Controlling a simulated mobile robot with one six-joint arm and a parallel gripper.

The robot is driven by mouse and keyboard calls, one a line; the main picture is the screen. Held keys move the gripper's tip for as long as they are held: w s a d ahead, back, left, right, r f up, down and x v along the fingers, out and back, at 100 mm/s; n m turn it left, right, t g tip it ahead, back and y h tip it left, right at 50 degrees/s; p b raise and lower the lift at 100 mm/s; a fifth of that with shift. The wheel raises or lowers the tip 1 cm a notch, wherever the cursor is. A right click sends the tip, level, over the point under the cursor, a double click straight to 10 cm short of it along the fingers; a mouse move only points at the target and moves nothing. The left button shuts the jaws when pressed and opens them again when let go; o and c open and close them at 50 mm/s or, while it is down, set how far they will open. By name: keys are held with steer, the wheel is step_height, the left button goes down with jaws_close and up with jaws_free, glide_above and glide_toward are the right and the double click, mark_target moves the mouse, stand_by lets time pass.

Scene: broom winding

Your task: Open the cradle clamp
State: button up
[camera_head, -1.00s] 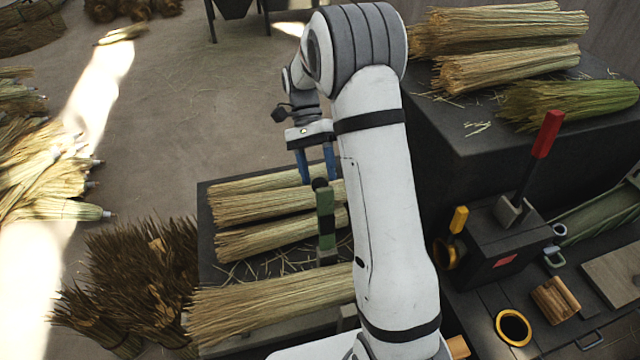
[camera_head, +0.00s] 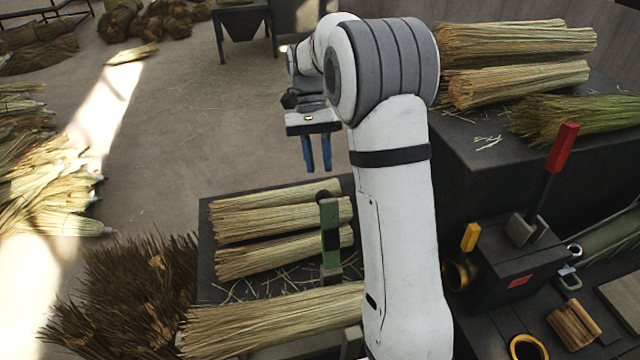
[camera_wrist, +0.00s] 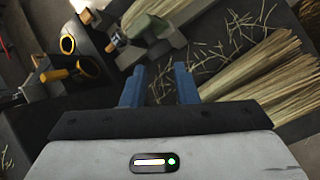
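The cradle clamp, a green upright part with a dark middle (camera_head: 330,232), stands at the right end of the straw bundles on the dark bench. It also shows in the wrist view as a green body (camera_wrist: 150,45) with a small blue and orange end. I cannot tell whether the clamp is open or closed. My gripper (camera_head: 318,170) has two blue fingers pointing down, above the clamp's top and apart from it. In the wrist view my gripper (camera_wrist: 158,67) shows an empty gap between its fingers.
A straw bundle (camera_head: 275,318) lies in front of the clamp, with several more (camera_head: 285,225) behind it. A dark machine box with a red-handled lever (camera_head: 563,147) and a yellow handle (camera_head: 470,238) stands to the right. Open floor lies behind the bench.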

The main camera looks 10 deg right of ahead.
steer(key=n+t+b, duration=0.2)
steer(key=t+b, duration=0.1)
steer(key=shift+w+r+n, duration=0.1)
steer(key=shift+r+n, duration=0.2)
steer(key=shift+r, duration=0.05)
steer(key=c, duration=0.3)
step_height(320, 180, up, 3)
steer(key=n+t+b, duration=0.1)
steer(key=t, duration=0.1)
steer(key=n+t+b, duration=0.1)
steer(key=n+b, duration=0.1)
steer(key=shift+f+t, duration=0.2)
steer(key=shift+t, duration=0.2)
jaws_close()
step_height(320, 180, down, 8)
steer(key=s+n+t+p, duration=0.1)
steer(key=s, duration=0.1)
steer(key=shift+s, duration=0.25)
steer(key=shift+s, duration=0.1)
